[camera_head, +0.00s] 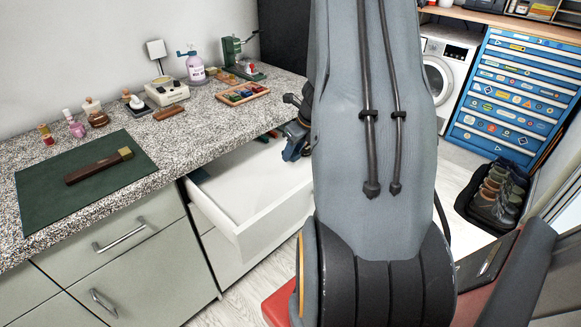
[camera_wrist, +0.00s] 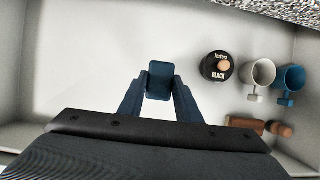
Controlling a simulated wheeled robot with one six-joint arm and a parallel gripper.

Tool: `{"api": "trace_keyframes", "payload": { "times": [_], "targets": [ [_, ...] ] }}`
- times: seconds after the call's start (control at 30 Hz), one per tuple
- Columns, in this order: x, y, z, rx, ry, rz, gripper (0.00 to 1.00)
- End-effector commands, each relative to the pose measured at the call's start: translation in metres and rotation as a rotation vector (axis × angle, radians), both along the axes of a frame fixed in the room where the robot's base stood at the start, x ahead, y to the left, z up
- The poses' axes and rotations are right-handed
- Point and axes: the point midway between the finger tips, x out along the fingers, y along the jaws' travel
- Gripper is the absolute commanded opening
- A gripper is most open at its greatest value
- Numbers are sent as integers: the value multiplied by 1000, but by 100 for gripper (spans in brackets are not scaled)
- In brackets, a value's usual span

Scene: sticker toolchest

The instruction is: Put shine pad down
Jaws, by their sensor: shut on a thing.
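My gripper (camera_wrist: 158,98) is shut on a small dark blue pad (camera_wrist: 160,72), which I take to be the shine pad. The pad sits between the fingertips, over the pale floor of the open white drawer (camera_head: 265,222). I cannot tell whether the pad touches the drawer floor. In the head view, my gripper (camera_head: 294,146) is at the drawer's right end, partly hidden behind my arm.
The drawer holds a round black tin (camera_wrist: 216,66), a white mug (camera_wrist: 257,76), a blue mug (camera_wrist: 289,80) and a brown brush (camera_wrist: 245,124) at right. Its left part looks clear. The granite counter (camera_head: 190,135) carries bottles and a green mat (camera_head: 50,200).

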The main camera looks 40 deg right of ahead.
Motion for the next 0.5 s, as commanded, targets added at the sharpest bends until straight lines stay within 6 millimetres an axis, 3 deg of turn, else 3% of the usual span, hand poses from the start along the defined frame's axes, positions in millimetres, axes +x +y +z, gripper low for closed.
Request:
{"api": "trace_keyframes", "payload": {
  "times": [0.5],
  "targets": [
    [1,1,-54,-1,0,3,6]
  ]
}}
